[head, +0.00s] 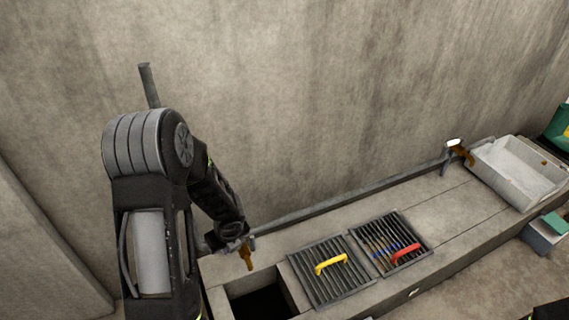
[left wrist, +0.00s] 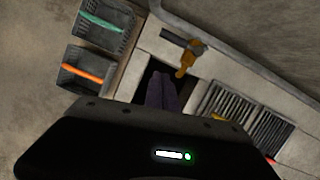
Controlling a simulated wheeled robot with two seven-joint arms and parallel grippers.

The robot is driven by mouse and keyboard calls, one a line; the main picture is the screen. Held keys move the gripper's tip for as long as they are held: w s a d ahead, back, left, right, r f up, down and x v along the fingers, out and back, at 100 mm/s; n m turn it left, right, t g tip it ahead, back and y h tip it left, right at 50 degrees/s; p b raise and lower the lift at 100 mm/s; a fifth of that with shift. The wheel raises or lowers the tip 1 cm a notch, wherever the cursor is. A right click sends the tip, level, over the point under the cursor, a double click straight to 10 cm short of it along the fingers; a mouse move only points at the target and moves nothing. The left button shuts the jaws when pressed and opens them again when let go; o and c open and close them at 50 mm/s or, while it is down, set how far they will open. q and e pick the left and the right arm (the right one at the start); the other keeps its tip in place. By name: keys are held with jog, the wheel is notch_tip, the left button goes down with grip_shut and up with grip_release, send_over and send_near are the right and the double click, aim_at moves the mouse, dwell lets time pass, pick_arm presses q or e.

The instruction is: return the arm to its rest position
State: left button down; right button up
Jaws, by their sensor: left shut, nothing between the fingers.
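My left arm (head: 147,160) comes in from the left in the head view, with its elbow raised high and its forearm slanting down to the right. The left hand end is low, beside a brown tap (head: 246,255) at the counter's left end. In the left wrist view, the dark fingers of my left gripper (left wrist: 163,88) are together with nothing between them. They show against a dark square opening, and the tap (left wrist: 187,60) is to their upper right. I cannot tell whether the hand touches the tap. My right gripper is not in view.
The counter has a dark opening (head: 262,302), a grate with a yellow handle (head: 331,264), and one with a red handle (head: 405,253). A white basin (head: 518,170) stands far right. Two dark baskets (left wrist: 104,25) (left wrist: 86,73) show at the left wrist view's upper left. A concrete wall rises behind.

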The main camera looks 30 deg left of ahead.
pick_arm(q)
jog(key=d+f+n+t+h, duration=0.1)
jog(key=d+f+n+h, duration=0.2)
jog(key=d+n, duration=0.6)
jog(key=d+f+n+h, duration=0.2)
jog(key=d+n, duration=0.5)
jog(key=d, duration=0.3)
jog(key=s+d+f+n+g+h, duration=0.1)
jog(key=s+d+f+n, duration=0.2)
jog(key=s+d+n, duration=0.35)
jog(key=s+d+f+n+g+h, duration=0.1)
jog(key=s+d+f+n, duration=0.15)
jog(key=s+d, duration=0.55)
notch_tip(320, 180, up, 18)
jog(key=w+p, duration=0.1)
jog(key=p, duration=1.7)
jog(key=shift+d+r, duration=0.2)
jog(key=shift+d, duration=0.05)
